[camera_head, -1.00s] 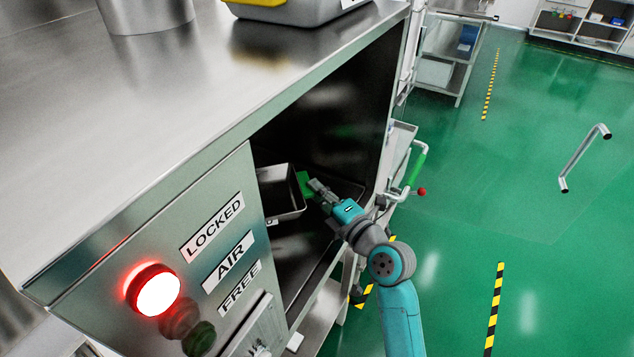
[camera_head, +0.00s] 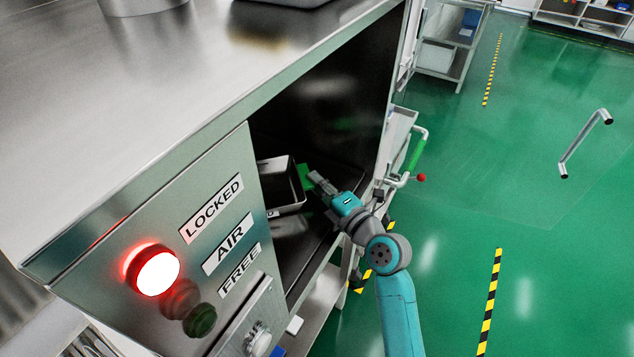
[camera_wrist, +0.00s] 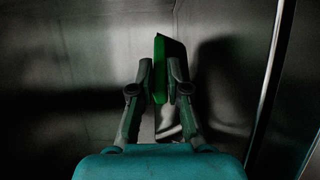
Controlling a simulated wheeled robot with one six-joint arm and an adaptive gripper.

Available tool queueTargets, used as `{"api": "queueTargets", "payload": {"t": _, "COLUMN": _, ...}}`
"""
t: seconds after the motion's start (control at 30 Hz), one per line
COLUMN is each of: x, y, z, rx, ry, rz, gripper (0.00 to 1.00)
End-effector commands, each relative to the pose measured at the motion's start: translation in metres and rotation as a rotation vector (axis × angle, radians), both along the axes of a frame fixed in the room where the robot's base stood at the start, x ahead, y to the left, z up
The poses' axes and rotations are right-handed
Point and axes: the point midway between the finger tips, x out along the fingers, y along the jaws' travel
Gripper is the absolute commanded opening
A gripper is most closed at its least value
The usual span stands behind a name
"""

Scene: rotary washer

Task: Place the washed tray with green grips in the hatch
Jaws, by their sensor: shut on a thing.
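The metal tray (camera_head: 283,187) is inside the dark hatch opening (camera_head: 345,105) of the steel washer, partly hidden by the front panel edge. Its green grip (camera_head: 306,176) faces my arm. My gripper (camera_head: 318,184) reaches into the opening from the right and is shut on the green grip. In the wrist view the green grip (camera_wrist: 160,75) stands between the two fingers of my gripper (camera_wrist: 159,88), and a bit of shiny metal tray shows behind them. Whether the tray rests on the hatch floor cannot be told.
The washer's front panel (camera_head: 215,300) has a lit red lamp (camera_head: 153,270) and labels LOCKED, AIR and FREE. An open door with a green handle (camera_head: 417,150) and red knob stands right of the opening. Green floor to the right is largely clear.

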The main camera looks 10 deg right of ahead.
Motion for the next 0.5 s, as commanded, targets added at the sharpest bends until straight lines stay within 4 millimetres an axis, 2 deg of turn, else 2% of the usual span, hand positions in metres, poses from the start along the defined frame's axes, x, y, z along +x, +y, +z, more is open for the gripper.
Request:
{"api": "queueTargets", "payload": {"t": 0.2, "x": 0.0001, "y": -0.0001, "z": -0.0025, "rx": 0.002, "ry": -0.002, "rz": 0.0, "gripper": 0.0}}
{"api": "queueTargets", "payload": {"t": 0.23, "x": 0.0001, "y": -0.0001, "z": -0.0023, "rx": 0.001, "ry": -0.003, "rz": 0.0, "gripper": 0.2}}
{"api": "queueTargets", "payload": {"t": 0.33, "x": 0.0001, "y": 0.0, "z": -0.0024, "rx": 0.001, "ry": -0.002, "rz": 0.0, "gripper": 0.45}}
{"api": "queueTargets", "payload": {"t": 0.5, "x": 0.0001, "y": 0.0, "z": -0.0029, "rx": 0.0, "ry": -0.001, "rz": 0.0, "gripper": 0.45}}
